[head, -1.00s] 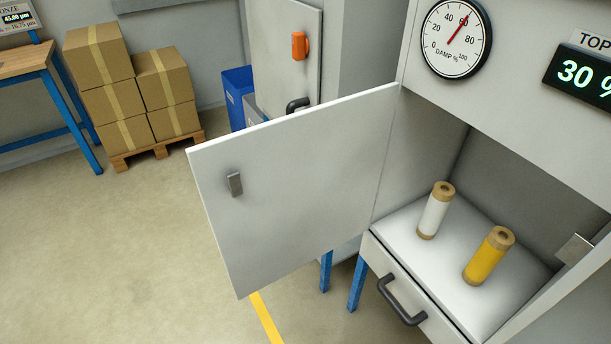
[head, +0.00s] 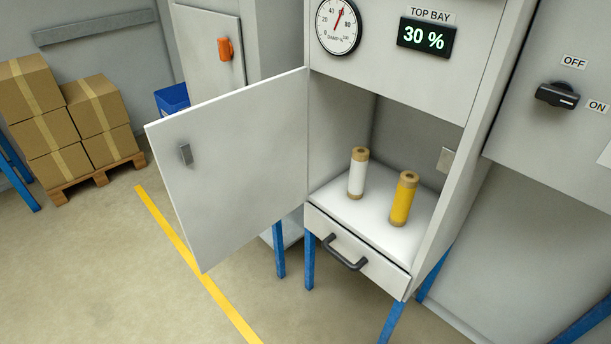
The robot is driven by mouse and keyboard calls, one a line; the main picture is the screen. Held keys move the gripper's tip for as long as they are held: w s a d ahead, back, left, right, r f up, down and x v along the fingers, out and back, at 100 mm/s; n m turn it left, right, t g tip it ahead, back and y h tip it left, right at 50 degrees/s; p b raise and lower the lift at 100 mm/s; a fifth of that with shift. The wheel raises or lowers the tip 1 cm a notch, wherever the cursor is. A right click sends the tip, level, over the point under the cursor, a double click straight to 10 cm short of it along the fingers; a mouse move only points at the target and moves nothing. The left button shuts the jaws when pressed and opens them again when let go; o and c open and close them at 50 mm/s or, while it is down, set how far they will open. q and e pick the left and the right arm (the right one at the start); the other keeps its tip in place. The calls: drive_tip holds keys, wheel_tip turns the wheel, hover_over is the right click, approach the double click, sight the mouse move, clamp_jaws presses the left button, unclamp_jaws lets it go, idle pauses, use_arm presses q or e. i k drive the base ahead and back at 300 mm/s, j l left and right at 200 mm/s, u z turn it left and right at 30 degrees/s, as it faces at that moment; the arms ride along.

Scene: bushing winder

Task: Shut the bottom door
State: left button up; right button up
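The bottom door (head: 240,165) is a light grey panel standing wide open, hinged at the left side of the cabinet's lower bay and swung out to the left. A small metal catch (head: 186,154) sits near its free edge. Inside the open bay (head: 340,194) stand a white bobbin (head: 357,175) and a yellow bobbin (head: 402,202), both with brown ends and upright. A metal plate (head: 446,160) is on the bay's right wall. Neither of my grippers shows in the head view.
Below the bay is a shut drawer with a black handle (head: 344,254). Above are a round gauge (head: 338,25) and a 30 % display (head: 426,37). An OFF/ON knob (head: 557,96) is at the right. Boxes (head: 70,118) are stacked at the left. The floor before the door is clear.

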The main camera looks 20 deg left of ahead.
sight(248, 144)
drive_tip(key=i+j+z, duration=0.1)
drive_tip(key=j+z, duration=0.25)
drive_tip(key=z, duration=0.15)
drive_tip(key=j+z, duration=0.95)
drive_tip(key=k+j, duration=0.1)
drive_tip(key=j, duration=1.15)
drive_tip(key=k+j, duration=0.15)
drive_tip(key=j, duration=0.5)
drive_tip(key=k+j, duration=0.1)
drive_tip(key=j, duration=0.5)
